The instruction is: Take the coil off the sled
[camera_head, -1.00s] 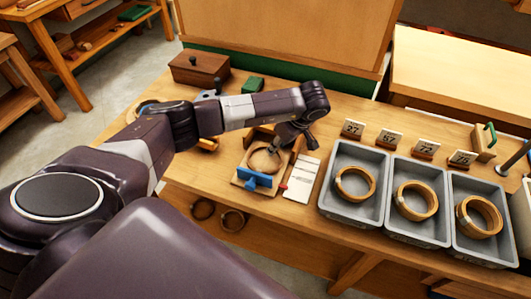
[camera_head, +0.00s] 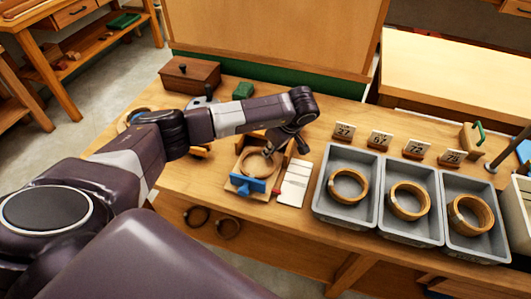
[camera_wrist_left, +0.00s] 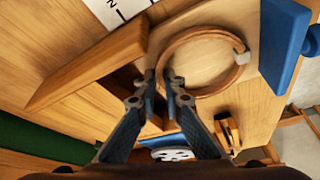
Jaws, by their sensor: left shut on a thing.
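The coil (camera_head: 245,166), a thin light-brown ring, lies in the wooden sled (camera_head: 236,172), which has a blue end block (camera_head: 249,186). In the left wrist view the coil (camera_wrist_left: 206,94) shows a pale binding on its rim, near the blue block (camera_wrist_left: 284,45). My left gripper (camera_head: 274,154) reaches down at the back right side of the coil. In its wrist view the fingertips (camera_wrist_left: 164,78) are close together around the coil's near rim, shut on it. The coil still appears low, at the sled's base. My right gripper is not in view.
Three grey bins (camera_head: 347,212) with coils stand at the right, behind them several numbered blocks (camera_head: 380,139). A white marked card (camera_head: 294,183) lies right of the sled. A dark wooden box (camera_head: 190,73) and green block (camera_head: 243,90) are behind. Two rings hang below the bench top.

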